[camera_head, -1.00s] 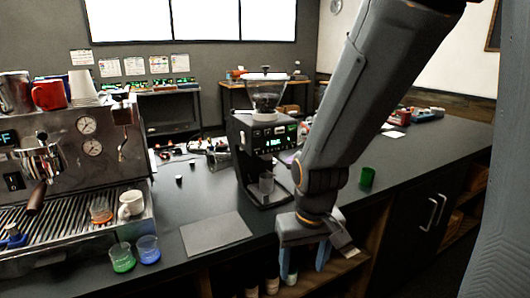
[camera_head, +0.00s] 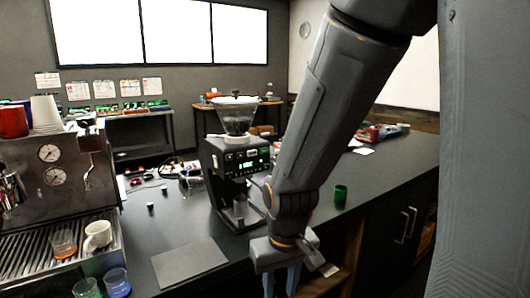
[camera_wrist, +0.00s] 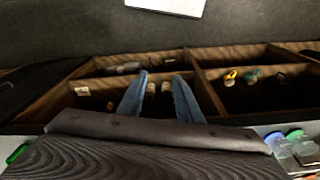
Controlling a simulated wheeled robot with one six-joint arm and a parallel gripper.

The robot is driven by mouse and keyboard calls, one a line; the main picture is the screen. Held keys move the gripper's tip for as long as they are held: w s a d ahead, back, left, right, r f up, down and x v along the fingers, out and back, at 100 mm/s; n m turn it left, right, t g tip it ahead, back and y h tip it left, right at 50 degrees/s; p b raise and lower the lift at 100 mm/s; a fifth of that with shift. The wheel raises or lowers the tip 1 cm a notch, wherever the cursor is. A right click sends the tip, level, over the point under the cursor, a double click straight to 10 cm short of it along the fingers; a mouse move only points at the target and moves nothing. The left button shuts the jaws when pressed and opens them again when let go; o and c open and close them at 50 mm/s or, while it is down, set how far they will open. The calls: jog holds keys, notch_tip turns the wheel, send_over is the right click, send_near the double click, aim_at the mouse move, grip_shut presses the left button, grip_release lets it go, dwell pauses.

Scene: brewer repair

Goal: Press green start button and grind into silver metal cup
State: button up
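The black coffee grinder (camera_head: 228,172) stands upright on the dark counter, with a clear bean hopper (camera_head: 237,117) on top. Its front panel has a small lit display and a green-lit spot (camera_head: 265,152) at the right; I cannot tell for sure that this is the start button. A small silver-looking cup (camera_head: 240,207) sits under the grinder's spout. My gripper (camera_head: 283,281) hangs at the counter's front edge, lower right of the grinder and apart from it. In the wrist view my gripper (camera_wrist: 160,78) has its two blue fingers spread, with nothing between them, above open shelves (camera_wrist: 235,95).
The espresso machine (camera_head: 50,185) stands at left, with a white mug (camera_head: 98,236) and small glasses on its tray. A grey mat (camera_head: 188,262) lies before the grinder. A green cup (camera_head: 340,193) stands right of my arm. The right part of the counter is largely clear.

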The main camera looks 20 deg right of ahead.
grip_shut()
dwell(1.4)
